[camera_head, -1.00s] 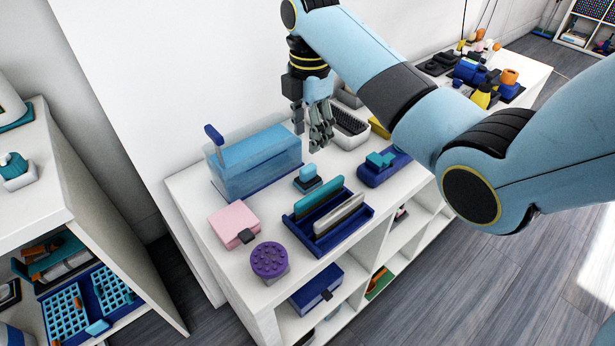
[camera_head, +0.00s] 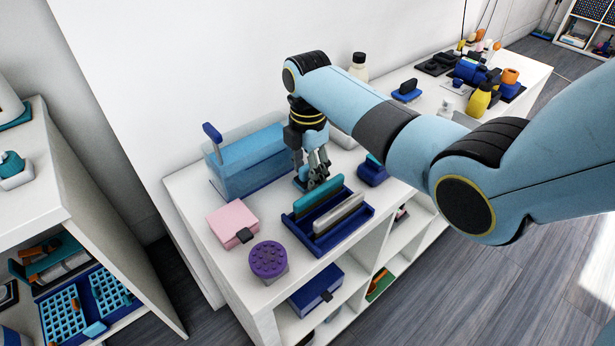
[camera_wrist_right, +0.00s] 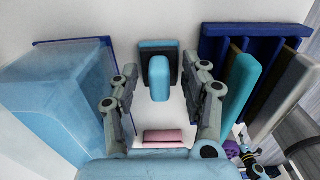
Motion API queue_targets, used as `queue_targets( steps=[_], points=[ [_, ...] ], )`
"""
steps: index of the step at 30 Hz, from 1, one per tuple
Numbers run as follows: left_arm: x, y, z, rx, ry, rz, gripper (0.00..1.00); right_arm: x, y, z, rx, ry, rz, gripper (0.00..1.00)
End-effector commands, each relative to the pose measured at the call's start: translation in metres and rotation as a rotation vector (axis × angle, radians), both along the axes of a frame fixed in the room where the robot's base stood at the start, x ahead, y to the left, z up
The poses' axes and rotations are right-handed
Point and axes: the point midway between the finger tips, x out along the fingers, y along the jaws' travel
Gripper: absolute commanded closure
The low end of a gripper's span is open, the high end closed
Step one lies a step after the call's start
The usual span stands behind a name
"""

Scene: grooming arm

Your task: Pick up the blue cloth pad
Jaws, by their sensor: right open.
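The blue cloth pad (camera_wrist_right: 159,72) is a small block with a light-blue grip on a dark base. It stands on the white shelf top and shows between the fingers in the right wrist view. In the head view the pad (camera_head: 299,184) is mostly hidden behind my right gripper (camera_head: 316,178). My right gripper (camera_wrist_right: 165,88) is open and points down over the pad, one finger on each side. I see no contact with the pad. My left gripper is not in view.
A blue tray (camera_head: 330,243) with teal and grey upright pieces stands close beside the gripper. A clear blue box (camera_head: 250,165) stands on the other side. A pink box (camera_head: 232,222) and a purple round brush (camera_head: 268,260) stand nearer the front left.

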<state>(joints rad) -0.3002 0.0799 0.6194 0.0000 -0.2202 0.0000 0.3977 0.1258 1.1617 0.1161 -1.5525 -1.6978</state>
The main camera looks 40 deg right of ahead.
Motion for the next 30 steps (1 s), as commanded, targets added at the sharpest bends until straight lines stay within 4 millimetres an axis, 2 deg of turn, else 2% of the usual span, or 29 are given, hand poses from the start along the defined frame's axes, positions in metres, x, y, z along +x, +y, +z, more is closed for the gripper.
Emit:
queue_targets(
  steps=[2, 12, 23, 26, 30],
  points=[
    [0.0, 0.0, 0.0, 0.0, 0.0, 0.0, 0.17, 0.0, 0.0, 0.0, 0.0, 0.0, 0.0, 0.56],
    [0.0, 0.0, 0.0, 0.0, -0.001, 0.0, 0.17, 0.0, 0.0, 0.0, 0.0, 0.0, 0.0, 1.0],
    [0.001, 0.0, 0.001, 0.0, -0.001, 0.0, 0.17, 0.0, 0.0, 0.002, 0.0, 0.0, 0.0, 1.0],
    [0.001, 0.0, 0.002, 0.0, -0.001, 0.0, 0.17, 0.001, 0.0, 0.008, 0.0, -0.001, 0.0, 1.0],
    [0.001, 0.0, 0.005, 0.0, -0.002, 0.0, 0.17, 0.001, 0.0, 0.026, -0.001, -0.003, 0.0, 1.0]
  ],
)
